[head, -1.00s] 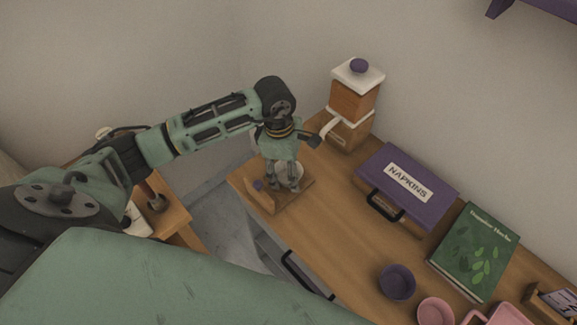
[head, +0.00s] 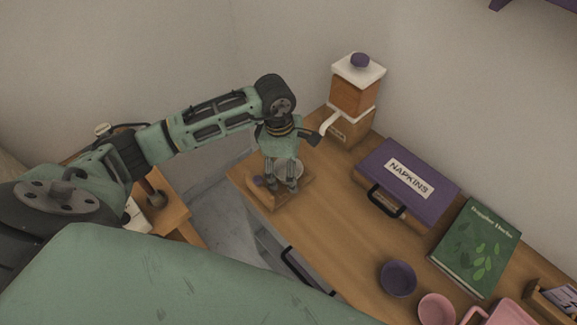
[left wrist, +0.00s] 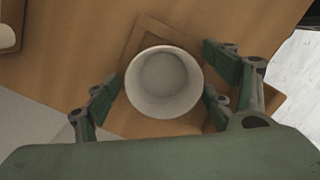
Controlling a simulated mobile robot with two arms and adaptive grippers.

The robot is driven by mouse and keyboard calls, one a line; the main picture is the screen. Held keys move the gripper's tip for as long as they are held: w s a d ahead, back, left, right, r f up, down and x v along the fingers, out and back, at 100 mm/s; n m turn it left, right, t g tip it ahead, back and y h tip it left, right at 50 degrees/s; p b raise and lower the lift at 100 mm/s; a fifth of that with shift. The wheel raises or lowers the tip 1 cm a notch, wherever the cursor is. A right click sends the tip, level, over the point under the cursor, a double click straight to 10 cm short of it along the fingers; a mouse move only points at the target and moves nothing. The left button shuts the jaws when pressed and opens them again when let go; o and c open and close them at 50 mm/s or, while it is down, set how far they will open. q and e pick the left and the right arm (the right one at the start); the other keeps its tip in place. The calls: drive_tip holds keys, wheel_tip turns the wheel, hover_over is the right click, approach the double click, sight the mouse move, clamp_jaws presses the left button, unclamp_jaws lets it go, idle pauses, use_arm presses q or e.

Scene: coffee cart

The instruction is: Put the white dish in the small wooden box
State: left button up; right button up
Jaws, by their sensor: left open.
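The white dish (left wrist: 164,82) is round and upright, seen from above in the left wrist view. It also shows behind my fingers in the head view (head: 289,168).
A wooden grinder with a white top (head: 352,95) stands behind, its spout near my wrist. A purple napkin case (head: 425,190), green book (head: 474,249), purple bowl (head: 398,278) and pink cup (head: 436,309) are to the right. The counter's left edge is close to the box.

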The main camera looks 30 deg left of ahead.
sight(283, 172)
use_arm(q)
drive_tip(key=shift+r, duration=0.1)
drive_tip(key=shift+r+p, duration=0.45)
drive_tip(key=shift+r, duration=0.1)
wheel_tip(283, 172, up, 11)
drive_tip(key=a+b, duration=0.1)
drive_tip(key=b, duration=0.1)
drive_tip(key=shift+s+a+r+b, duration=0.15)
drive_tip(key=shift+r+b, duration=0.05)
drive_tip(key=shift+b, duration=0.2)
